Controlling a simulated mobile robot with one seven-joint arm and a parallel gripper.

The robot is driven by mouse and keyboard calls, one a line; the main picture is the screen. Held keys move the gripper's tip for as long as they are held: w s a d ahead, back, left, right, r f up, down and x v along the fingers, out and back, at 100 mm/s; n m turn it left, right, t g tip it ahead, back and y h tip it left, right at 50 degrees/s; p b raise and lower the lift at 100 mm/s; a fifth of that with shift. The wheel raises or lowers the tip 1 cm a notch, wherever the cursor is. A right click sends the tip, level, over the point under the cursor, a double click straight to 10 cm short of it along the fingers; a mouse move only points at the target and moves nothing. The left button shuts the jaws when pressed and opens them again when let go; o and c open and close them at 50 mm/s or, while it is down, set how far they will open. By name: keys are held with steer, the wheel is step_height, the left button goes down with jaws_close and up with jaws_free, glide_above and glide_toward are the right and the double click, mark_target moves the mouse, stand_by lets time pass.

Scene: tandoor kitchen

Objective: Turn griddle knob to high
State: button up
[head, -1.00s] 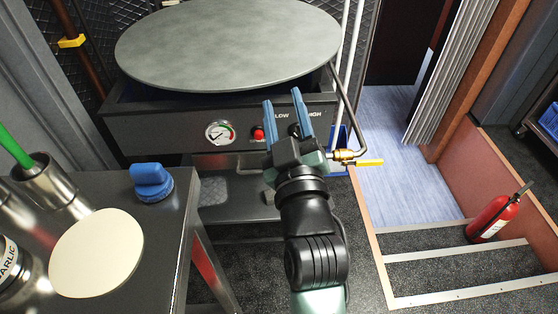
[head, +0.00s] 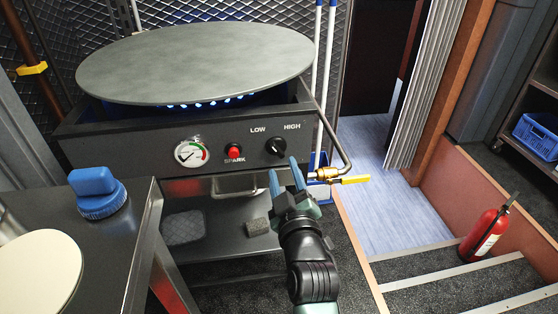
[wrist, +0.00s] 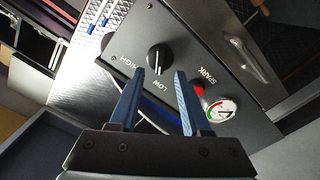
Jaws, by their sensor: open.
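The black griddle knob (head: 275,147) is on the right of the dark front panel, under the labels LOW and HIGH. It also shows in the wrist view (wrist: 158,58), just beyond the fingertips. I cannot tell its exact setting. The round grey griddle (head: 195,62) sits above the panel, with blue flames (head: 205,103) beneath it. My gripper (head: 284,168) is open and empty, just below and in front of the knob in the head view. In the wrist view its blue fingers (wrist: 160,73) point toward the knob, apparently apart from it.
A red spark button (head: 233,152) and a gauge (head: 191,152) are left of the knob. A brass valve with yellow handle (head: 345,180) is close at right. A counter (head: 115,240) with a blue-capped item (head: 97,192) stands at left.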

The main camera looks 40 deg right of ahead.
mark_target(278, 153)
steer(key=shift+b+x, duration=0.6)
steer(key=shift+x, duration=2.15)
jaws_close()
